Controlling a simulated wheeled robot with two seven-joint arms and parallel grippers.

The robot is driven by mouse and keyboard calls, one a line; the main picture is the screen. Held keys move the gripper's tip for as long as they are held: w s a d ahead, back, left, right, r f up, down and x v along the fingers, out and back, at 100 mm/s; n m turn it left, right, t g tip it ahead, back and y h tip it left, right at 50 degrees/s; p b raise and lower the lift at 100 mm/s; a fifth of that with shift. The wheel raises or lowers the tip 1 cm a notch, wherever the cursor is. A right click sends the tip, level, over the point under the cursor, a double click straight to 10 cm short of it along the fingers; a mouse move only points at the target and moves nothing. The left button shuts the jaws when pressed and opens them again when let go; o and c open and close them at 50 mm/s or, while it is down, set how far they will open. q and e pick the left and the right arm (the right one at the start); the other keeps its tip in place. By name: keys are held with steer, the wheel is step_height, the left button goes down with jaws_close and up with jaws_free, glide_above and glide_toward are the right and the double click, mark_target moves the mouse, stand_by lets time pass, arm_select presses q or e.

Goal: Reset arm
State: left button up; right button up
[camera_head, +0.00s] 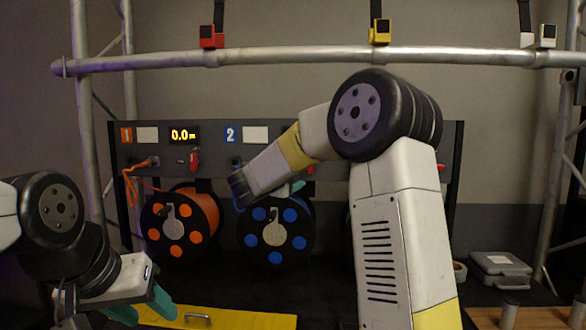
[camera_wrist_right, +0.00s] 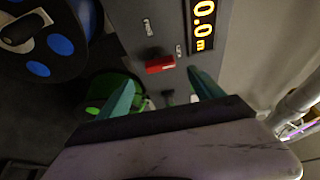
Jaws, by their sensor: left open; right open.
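My left gripper (camera_head: 145,308) is low at the left in the head view, with its two teal fingers apart and nothing between them. My right arm (camera_head: 405,230) rises at centre right and its forearm bends down to the left, in front of the reel panel. In the right wrist view my right gripper (camera_wrist_right: 163,92) has its teal fingers spread and empty. A red switch (camera_wrist_right: 160,64) on the panel shows beyond the gap between them; I cannot tell the exact distance. In the head view the right gripper is mostly hidden behind its own arm.
An orange reel (camera_head: 177,222) and a blue reel (camera_head: 275,233) hang under the panel (camera_head: 264,150). A truss bar (camera_head: 300,57) with clamps crosses above. A yellow lid (camera_head: 215,318) lies in front; a grey case (camera_head: 500,268) stands right. A green reel (camera_wrist_right: 105,92) shows in the wrist view.

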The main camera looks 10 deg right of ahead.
steer(key=shift+s+a, duration=0.15)
steer(key=shift+s, duration=0.05)
steer(key=s+a+r+n+t+y, duration=0.4)
steer(key=a+r+n+y, duration=0.2)
steer(key=n+y, duration=0.4)
steer(key=s+a+f+n+g+y, duration=0.3)
steer(key=s+n, duration=0.4)
steer(key=s+d+f+n+g, duration=0.2)
steer(key=s+f, duration=0.3)
steer(key=s, duration=0.4)
steer(key=s+d+f+n+g, duration=0.2)
steer(key=s+f+n+g, duration=0.2)
steer(key=s, duration=0.5)
steer(key=s+d+f+n+g, duration=0.2)
steer(key=s+f+n+g, duration=0.1)
steer(key=s+f, duration=0.5)
steer(key=shift+s, duration=0.5)
